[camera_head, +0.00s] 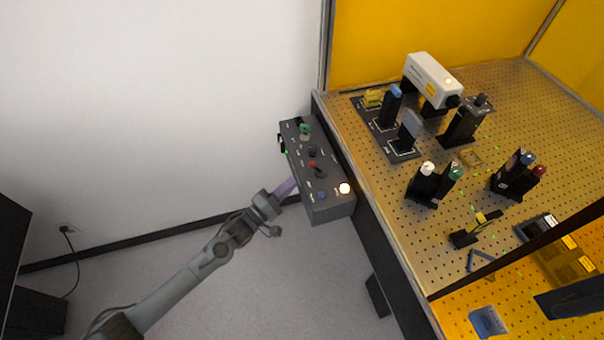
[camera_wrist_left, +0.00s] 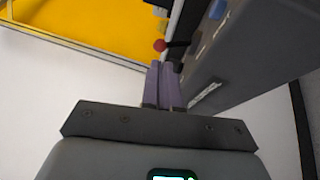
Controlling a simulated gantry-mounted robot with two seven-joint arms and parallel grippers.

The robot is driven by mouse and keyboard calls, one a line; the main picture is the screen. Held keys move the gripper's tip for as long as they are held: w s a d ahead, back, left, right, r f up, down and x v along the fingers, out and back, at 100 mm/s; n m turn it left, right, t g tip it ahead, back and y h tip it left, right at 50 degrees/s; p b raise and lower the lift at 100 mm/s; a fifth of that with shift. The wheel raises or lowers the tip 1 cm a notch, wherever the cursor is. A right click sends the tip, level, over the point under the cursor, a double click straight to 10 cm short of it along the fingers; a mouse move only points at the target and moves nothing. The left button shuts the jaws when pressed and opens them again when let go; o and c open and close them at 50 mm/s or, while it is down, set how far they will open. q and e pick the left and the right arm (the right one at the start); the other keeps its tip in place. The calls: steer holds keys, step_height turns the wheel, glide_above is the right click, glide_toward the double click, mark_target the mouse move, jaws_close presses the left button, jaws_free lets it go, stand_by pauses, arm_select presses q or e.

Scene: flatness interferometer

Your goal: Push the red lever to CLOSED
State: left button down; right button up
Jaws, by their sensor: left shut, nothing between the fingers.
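The red lever (camera_head: 312,164) sticks out of the top panel of a grey control box (camera_head: 329,207) on the side of the optical table. In the left wrist view its red ball (camera_wrist_left: 159,45) sits on a dark stem just beyond my fingertips. My left gripper (camera_head: 291,185) has purple fingers, shut and empty, beside the left side of the box. In the left wrist view the fingers (camera_wrist_left: 161,68) point toward the red ball. I cannot tell whether they touch it. The panel labels are too small to read. My right gripper is not in view.
The box also carries a green knob (camera_head: 305,129), a blue button (camera_head: 321,195) and a lit white button (camera_head: 344,188). The perforated optical table (camera_head: 400,225) to the right holds several mounts and a white instrument (camera_head: 432,76).

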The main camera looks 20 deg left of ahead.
mark_target(316, 168)
arm_select(q)
steer(key=shift+x, duration=2.9)
